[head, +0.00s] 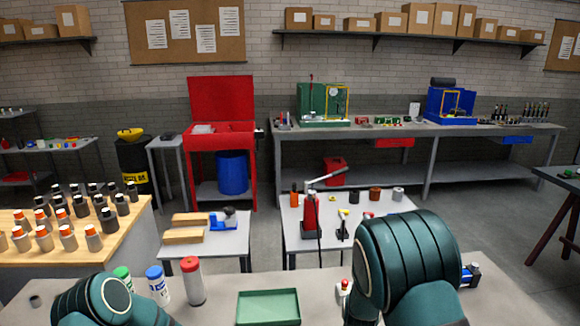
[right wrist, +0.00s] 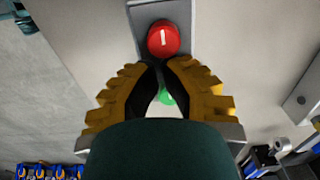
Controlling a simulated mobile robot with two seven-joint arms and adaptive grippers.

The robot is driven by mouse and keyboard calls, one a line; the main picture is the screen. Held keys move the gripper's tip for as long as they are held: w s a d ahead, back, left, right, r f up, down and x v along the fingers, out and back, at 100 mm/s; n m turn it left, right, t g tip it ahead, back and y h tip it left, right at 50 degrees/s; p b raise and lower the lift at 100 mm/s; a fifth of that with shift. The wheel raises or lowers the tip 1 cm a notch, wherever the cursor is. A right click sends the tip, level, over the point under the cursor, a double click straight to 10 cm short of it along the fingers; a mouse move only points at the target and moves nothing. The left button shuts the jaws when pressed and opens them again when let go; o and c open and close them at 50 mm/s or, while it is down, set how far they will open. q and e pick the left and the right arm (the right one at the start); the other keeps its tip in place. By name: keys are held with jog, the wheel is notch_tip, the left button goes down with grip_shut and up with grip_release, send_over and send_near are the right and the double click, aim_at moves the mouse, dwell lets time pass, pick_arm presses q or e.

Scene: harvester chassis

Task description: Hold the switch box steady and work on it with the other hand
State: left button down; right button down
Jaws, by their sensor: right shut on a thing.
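The switch box (right wrist: 138,18) is grey, with a red round knob (right wrist: 164,38) bearing a white mark and a green button (right wrist: 167,97) in the right wrist view. My right gripper (right wrist: 158,66) has its yellow, black-tipped fingers drawn close together just below the knob, over the box. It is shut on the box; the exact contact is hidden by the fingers. In the head view a small red top of the box (head: 345,285) shows beside my right arm, which hides the rest. My left gripper is out of view; only its arm shows at bottom left.
On the near table a green tray (head: 268,293) lies between my arms. Bottles with green, blue and red caps (head: 193,281) stand near my left arm. A small blue and black item (head: 470,275) lies right of my right arm.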

jog(key=shift+s+a, duration=0.1)
jog(key=shift+a, duration=0.05)
jog(key=shift+s+a, duration=0.1)
jog(key=shift+a, duration=0.1)
jog(key=shift+r, duration=3)
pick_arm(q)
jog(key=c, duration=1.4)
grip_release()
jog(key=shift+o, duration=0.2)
